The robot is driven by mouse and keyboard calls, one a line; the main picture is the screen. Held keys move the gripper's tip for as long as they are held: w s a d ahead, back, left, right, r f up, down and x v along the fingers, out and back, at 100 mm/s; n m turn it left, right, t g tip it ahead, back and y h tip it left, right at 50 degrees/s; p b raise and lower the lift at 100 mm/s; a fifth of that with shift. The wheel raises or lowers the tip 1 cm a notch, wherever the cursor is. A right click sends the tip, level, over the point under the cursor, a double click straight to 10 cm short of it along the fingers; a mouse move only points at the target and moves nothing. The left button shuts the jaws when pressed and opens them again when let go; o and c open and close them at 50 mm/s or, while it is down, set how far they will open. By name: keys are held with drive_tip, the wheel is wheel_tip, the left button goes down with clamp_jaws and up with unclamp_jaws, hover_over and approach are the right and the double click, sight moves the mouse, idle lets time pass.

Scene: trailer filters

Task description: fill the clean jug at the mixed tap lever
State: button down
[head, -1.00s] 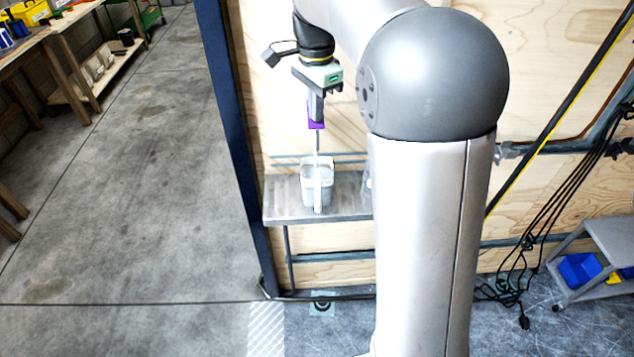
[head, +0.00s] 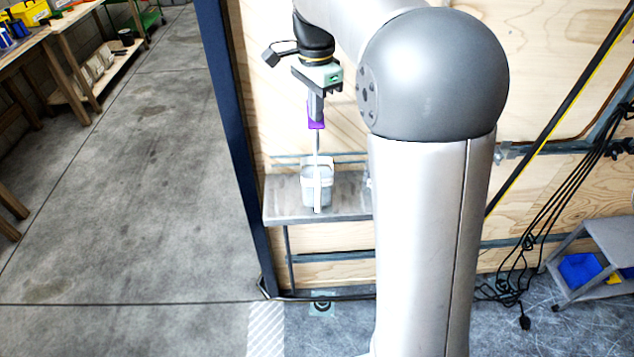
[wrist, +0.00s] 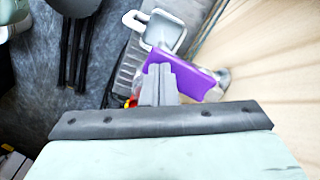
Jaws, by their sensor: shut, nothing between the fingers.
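The jug (head: 309,190), pale and translucent with a white handle, stands upright on a small grey shelf. In the wrist view the jug (wrist: 148,22) shows from above beyond my fingers, its inside greyish. The purple tap lever (head: 316,125) is above the jug. It also shows in the wrist view (wrist: 188,73), right beside my fingertips. A thin pale vertical line runs from below the lever to the jug; I cannot tell whether it is water or a pipe. My gripper (head: 317,112) points down, shut and empty, with its fingertips (wrist: 160,68) at the lever, seemingly touching it.
The grey shelf (head: 285,208) sits against a plywood wall (head: 560,190). A dark blue post (head: 225,110) stands at its left. Black cables (head: 535,240) hang at the right beside a grey cart (head: 605,240) with a blue bin. The concrete floor at the left is open.

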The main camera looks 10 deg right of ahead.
idle(0.5)
wheel_tip(320, 180, up, 8)
drive_tip(key=p, duration=0.8)
drive_tip(key=shift+r, duration=0.25)
drive_tip(key=s+f+n, duration=0.4)
drive_tip(key=s, duration=0.5)
drive_tip(key=s+f+n, duration=0.4)
drive_tip(key=s+n, duration=0.1)
drive_tip(key=s, duration=0.4)
drive_tip(key=s+f+n, duration=0.4)
drive_tip(key=s+n, duration=0.1)
drive_tip(key=s, duration=0.5)
drive_tip(key=shift+t, duration=0.3)
